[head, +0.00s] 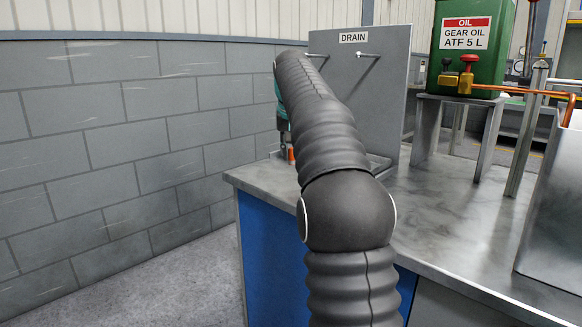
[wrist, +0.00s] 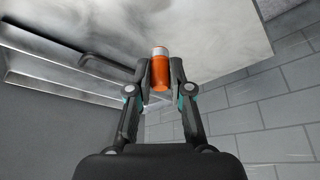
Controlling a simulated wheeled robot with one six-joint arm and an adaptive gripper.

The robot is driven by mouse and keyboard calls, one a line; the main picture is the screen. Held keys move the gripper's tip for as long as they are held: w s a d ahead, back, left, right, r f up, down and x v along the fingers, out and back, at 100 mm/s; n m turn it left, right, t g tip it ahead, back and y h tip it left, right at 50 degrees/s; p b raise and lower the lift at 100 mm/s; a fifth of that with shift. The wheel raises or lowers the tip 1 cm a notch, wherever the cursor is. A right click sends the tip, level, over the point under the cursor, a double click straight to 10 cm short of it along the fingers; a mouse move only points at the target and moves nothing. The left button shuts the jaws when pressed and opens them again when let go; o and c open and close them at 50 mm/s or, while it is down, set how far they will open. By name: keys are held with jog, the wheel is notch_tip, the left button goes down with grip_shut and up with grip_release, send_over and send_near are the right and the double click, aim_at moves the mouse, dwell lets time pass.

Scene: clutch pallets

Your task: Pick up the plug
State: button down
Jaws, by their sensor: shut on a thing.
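The plug is an orange cylinder with a pale metal end (wrist: 160,72), seen in the wrist view between my fingertips. My gripper (wrist: 160,84) is shut on it, with one finger on each side. In the head view a small orange part of the plug (head: 291,155) shows low beside my arm, near the bench's left corner. My arm hides most of the gripper there. I cannot tell whether the plug touches the bench top.
The grey bench top (head: 440,225) carries an upright DRAIN panel (head: 352,85) with two pegs. A green gear oil tank (head: 470,50) with a brass valve stands on a metal stand (head: 484,112) at right. A block wall (head: 110,130) lies left, with open floor before it.

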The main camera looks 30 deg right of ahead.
aim_at(291, 164)
jog(key=shift+w+f, duration=0.4)
jog(key=shift+w, duration=0.05)
jog(key=shift+d+f+b, duration=0.1)
jog(key=shift+f+b, duration=0.85)
jog(key=shift+f, duration=0.9)
jog(key=shift+f, duration=0.1)
jog(key=c, duration=1.1)
grip_release()
jog(key=shift+o, duration=0.2)
jog(key=p+v, duration=0.3)
jog(key=v, duration=0.9)
jog(key=shift+p, duration=0.4)
